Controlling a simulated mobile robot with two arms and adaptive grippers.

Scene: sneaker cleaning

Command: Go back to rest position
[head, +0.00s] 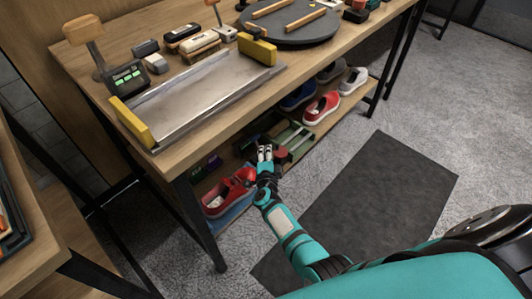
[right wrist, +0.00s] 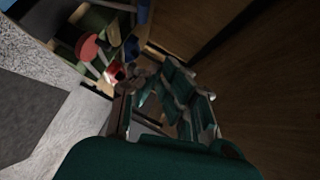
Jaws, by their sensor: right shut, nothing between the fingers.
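My right gripper (head: 265,153) is shut and empty. In the head view it is in front of the lower shelf, beside a red sneaker (head: 230,190); I cannot tell whether they touch. In the right wrist view the dark fingers of the right gripper (right wrist: 172,95) fill the middle, with wood panelling close behind. My left gripper is not in view.
A wooden workbench (head: 300,85) carries a metal tray (head: 205,95) with yellow ends and a round dark plate (head: 290,28). Another red sneaker (head: 322,107) and a grey one (head: 353,80) stand on the lower shelf. A dark mat (head: 375,190) lies on the floor, clear of objects.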

